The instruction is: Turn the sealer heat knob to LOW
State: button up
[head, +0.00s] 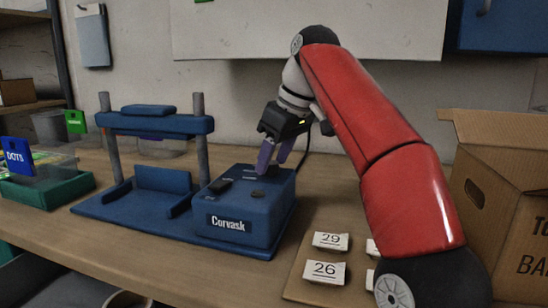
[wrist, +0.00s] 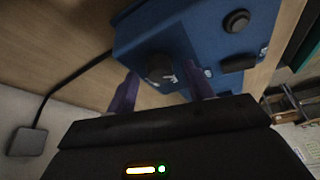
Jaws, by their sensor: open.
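The sealer is a blue box marked Corvask (head: 228,228), joined to a blue press frame. Its dark round knob (wrist: 158,66) has white marks on the panel beside it, too blurred to read as words. My gripper (head: 272,165) points down over the back of the box's top. Its two purple fingers are open. In the wrist view the fingers of my gripper (wrist: 163,80) stand apart, one on each side of the knob. I cannot tell whether they touch it. In the head view the fingers largely hide the knob.
A round black button (wrist: 237,20) and a dark switch (wrist: 238,62) sit on the same panel. A cardboard box (head: 500,190) stands at the right. Number cards (head: 325,272) lie on a board in front. A green tray (head: 50,190) is at the left.

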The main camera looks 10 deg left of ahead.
jog(key=shift+d+r, duration=0.1)
jog(key=shift+r, duration=0.2)
jog(key=s+d+b, duration=0.3)
jog(key=s+d, duration=0.2)
jog(key=d, duration=0.6)
jog(key=shift+s+b, duration=0.25)
jog(key=shift+b, duration=0.05)
jog(key=shift+a, duration=0.1)
